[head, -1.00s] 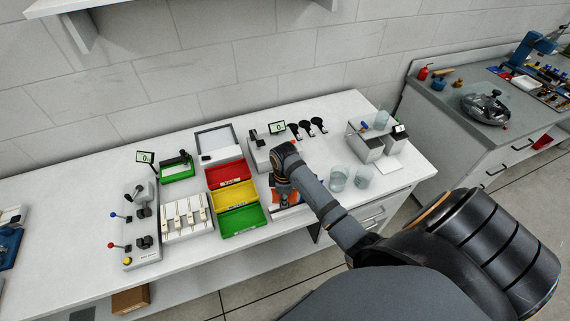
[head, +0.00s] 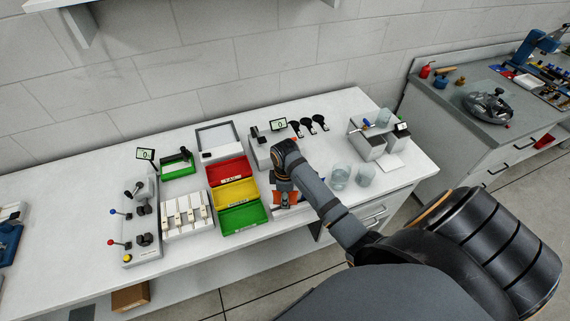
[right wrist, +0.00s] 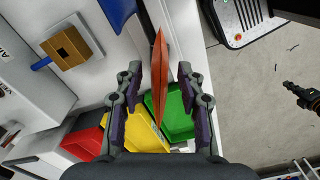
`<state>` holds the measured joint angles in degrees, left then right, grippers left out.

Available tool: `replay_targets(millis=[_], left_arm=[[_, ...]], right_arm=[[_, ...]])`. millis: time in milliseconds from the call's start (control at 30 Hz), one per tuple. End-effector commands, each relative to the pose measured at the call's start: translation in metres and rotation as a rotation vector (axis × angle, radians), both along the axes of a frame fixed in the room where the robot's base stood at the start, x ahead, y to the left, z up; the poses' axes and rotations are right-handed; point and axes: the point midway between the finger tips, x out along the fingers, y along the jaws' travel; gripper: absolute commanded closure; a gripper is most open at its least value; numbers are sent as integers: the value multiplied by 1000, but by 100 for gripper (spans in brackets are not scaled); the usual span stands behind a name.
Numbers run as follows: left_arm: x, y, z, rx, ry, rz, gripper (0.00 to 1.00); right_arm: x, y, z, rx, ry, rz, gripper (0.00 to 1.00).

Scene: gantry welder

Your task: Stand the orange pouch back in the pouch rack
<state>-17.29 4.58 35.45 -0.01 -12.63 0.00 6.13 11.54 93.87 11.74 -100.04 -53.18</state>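The orange pouch (right wrist: 159,80) shows nearly edge-on in the right wrist view, between the two fingers of my right gripper (right wrist: 160,76). Clear gaps show on both sides of it, so the gripper is open around it and not closed on it. In the head view orange (head: 284,199) shows just below my right gripper (head: 283,188), right of the coloured bins. The arm hides much of this spot. A pale surface lies under the pouch; I cannot clearly make out the pouch rack. My left gripper is not in view.
Red, yellow and green bins (head: 240,218) stand close left of my right gripper. A device with a small display (head: 262,150) stands behind it. Clear cups (head: 340,177) stand to its right. A blue item (right wrist: 116,12) shows near the pouch.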

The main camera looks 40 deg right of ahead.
Motion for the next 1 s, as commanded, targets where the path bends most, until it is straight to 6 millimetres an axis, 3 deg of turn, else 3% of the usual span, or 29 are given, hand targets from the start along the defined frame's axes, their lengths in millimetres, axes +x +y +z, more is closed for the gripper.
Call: replay_targets(millis=[233,367,400,600,1000], left_arm=[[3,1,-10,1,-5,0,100],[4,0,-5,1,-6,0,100],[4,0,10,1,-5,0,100],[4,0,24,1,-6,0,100],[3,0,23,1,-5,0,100]], right_arm=[[1,-1,58,-3,-8,2,61],[1,-1,92,-3,-5,1,61],[0,0,104,-2,-1,0,61],[0,0,117,-1,-1,0,61],[0,0,115,-1,-1,0,61]])
